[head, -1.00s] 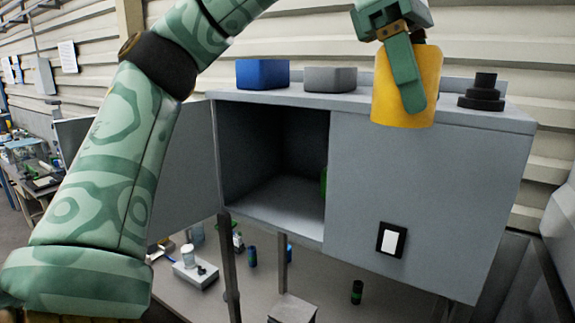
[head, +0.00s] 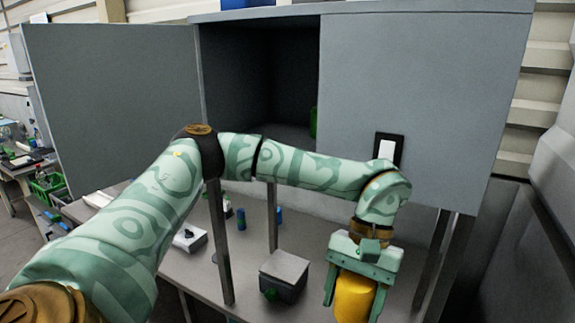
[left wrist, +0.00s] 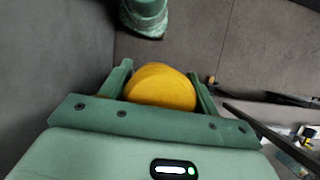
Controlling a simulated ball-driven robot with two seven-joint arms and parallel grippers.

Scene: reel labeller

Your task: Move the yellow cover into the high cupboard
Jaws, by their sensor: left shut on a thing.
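The yellow cover (head: 354,298) is in my left gripper (head: 356,286), low and right of centre in the head view, in front of the cupboard and below the level of its floor. The cover also shows in the left wrist view (left wrist: 161,87), between the two fingers of my left gripper (left wrist: 163,82), which are shut on it. The high cupboard (head: 420,75) stands behind, with its left door (head: 115,110) swung open and its right front closed. A green thing (head: 314,122) shows at the right edge of the dark opening. My right gripper is not in view.
A grey box (head: 286,270) stands on the bench (head: 190,265) below the cupboard, left of my left gripper. Metal posts (head: 219,243) rise from the bench. Small bottles (head: 241,217) and a white device (head: 190,237) lie further left.

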